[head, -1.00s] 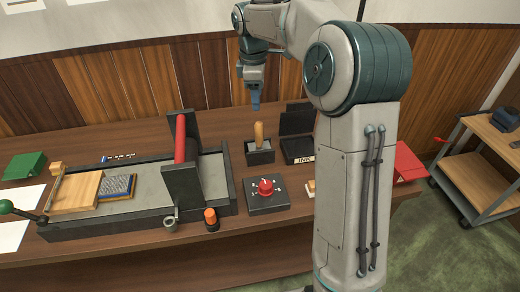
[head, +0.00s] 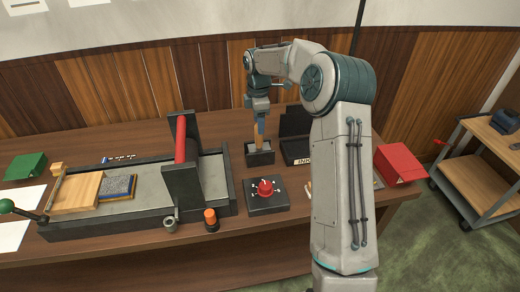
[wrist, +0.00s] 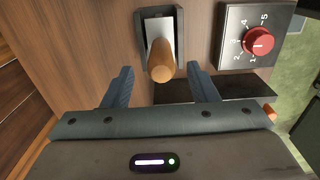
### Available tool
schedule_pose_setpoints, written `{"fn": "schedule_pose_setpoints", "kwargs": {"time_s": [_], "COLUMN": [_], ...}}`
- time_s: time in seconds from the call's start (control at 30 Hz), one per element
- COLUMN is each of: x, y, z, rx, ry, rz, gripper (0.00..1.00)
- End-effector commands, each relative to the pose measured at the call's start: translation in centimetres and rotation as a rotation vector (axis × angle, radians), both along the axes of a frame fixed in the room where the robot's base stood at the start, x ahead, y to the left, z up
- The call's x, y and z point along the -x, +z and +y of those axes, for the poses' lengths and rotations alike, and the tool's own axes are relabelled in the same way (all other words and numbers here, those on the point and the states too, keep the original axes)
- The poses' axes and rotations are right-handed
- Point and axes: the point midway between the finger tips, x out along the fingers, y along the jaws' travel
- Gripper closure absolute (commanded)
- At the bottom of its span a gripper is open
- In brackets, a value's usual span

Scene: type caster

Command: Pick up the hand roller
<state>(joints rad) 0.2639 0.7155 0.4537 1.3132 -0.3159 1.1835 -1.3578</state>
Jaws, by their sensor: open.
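The hand roller stands handle-up in a small dark holder (head: 259,157) on the table. Its wooden handle (head: 257,140) is partly hidden by my gripper in the head view. In the wrist view the round handle end (wrist: 161,68) lies between my two fingers, a little beyond the tips, and a pale part of the roller shows behind it in the holder (wrist: 178,25). My gripper (head: 259,125) points down at the handle. In the wrist view my gripper (wrist: 164,72) is open, with a gap on both sides of the handle.
A dial box with a red knob (head: 266,189) stands just in front of the holder. An open black ink case (head: 297,150) is right of it. A press with a dark upright frame (head: 182,180) stands to the left. A red box (head: 398,164) sits near the table's right end.

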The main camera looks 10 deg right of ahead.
Motion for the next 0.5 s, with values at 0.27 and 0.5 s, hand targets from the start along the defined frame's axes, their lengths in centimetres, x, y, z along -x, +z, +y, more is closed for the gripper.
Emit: {"fn": "schedule_pose_setpoints", "kwargs": {"time_s": [0.27, 0.5], "x": [0.2, 0.2], "y": [-3.1, -5.3], "z": [0.0, 0.0], "rx": [-0.001, -0.002], "ry": [0.002, 0.002], "rz": [0.005, 0.0], "gripper": [0.47, 0.47]}}
